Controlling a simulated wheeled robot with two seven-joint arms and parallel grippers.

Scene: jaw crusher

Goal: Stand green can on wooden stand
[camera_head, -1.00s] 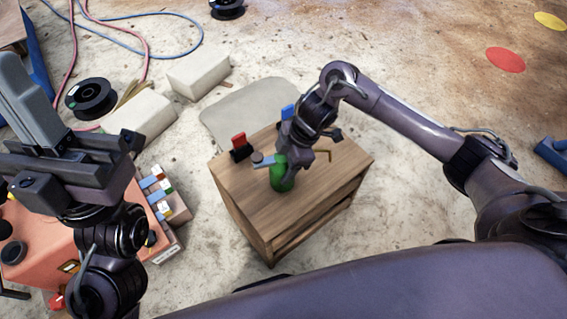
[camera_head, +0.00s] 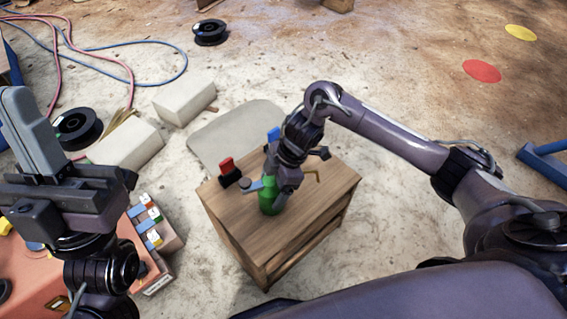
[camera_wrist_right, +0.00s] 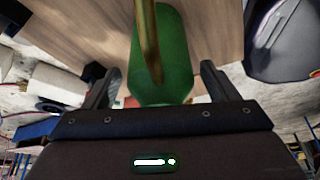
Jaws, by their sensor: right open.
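The green can (camera_head: 269,196) is on the top of the wooden stand (camera_head: 313,213), a small cabinet-like piece, near its left-front side. My right gripper (camera_head: 280,188) is over the stand, and its wrist partly hides the can. In the right wrist view the can (camera_wrist_right: 172,60) lies between the two open fingers (camera_wrist_right: 155,78), with a visible gap on each side. A thin brass-coloured rod (camera_wrist_right: 147,45) crosses in front of the can there. My left gripper (camera_head: 65,195) is raised at the far left, away from the stand; its finger gap is unclear.
Pale blocks (camera_head: 185,103), a black spool (camera_head: 78,129) and hoses (camera_head: 130,75) lie on the floor behind. An orange box (camera_head: 60,268) is at lower left.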

